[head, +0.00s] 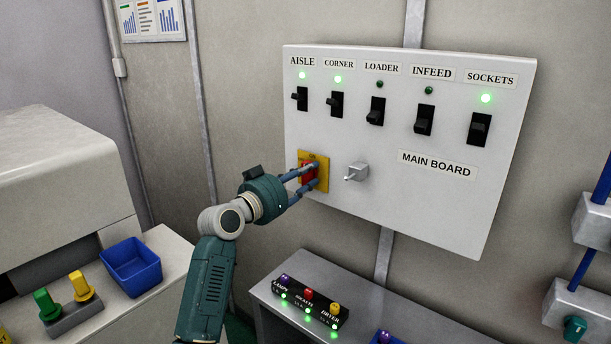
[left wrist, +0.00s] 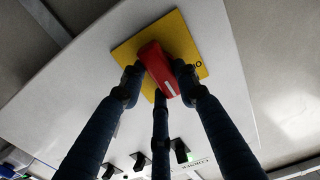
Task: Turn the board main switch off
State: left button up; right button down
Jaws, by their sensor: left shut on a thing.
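The main board (head: 340,203) is a white panel on the wall. Its main switch is a red handle (head: 307,173) on a yellow plate (head: 322,160), at the panel's lower left. In the left wrist view the red handle (left wrist: 158,68) sits between my fingers, over the yellow plate (left wrist: 184,30). My left gripper (head: 312,177) is shut on the red handle, with fingers on both sides of it. A white mark shows on the handle, which lies at a slant in the wrist picture. Part of an "O" label shows beside it on the plate. My right gripper is not in view.
Black breakers line the panel top; lamps at AISLE (head: 302,75), CORNER and SOCKETS glow green, while LOADER and INFEED are dark. A grey knob (head: 357,172) juts out right of the switch. Below stands a box with coloured buttons (head: 308,294). A blue bin (head: 131,266) is left.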

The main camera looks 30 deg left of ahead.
pick_arm(q)
jog(key=shift+a+n+p, duration=0.25)
jog(key=shift+n+p, duration=1.5)
jog(key=shift+n, duration=1.2)
jog(key=shift+a+n+p, duration=0.2)
jog(key=shift+n+p, duration=1.55)
jog(key=shift+n, duration=1.25)
jog(key=shift+a+n+p, duration=0.25)
jog(key=shift+n+p, duration=1.5)
jog(key=shift+n, duration=1.2)
jog(key=o, duration=1.2)
jog(key=shift+c, duration=0.2)
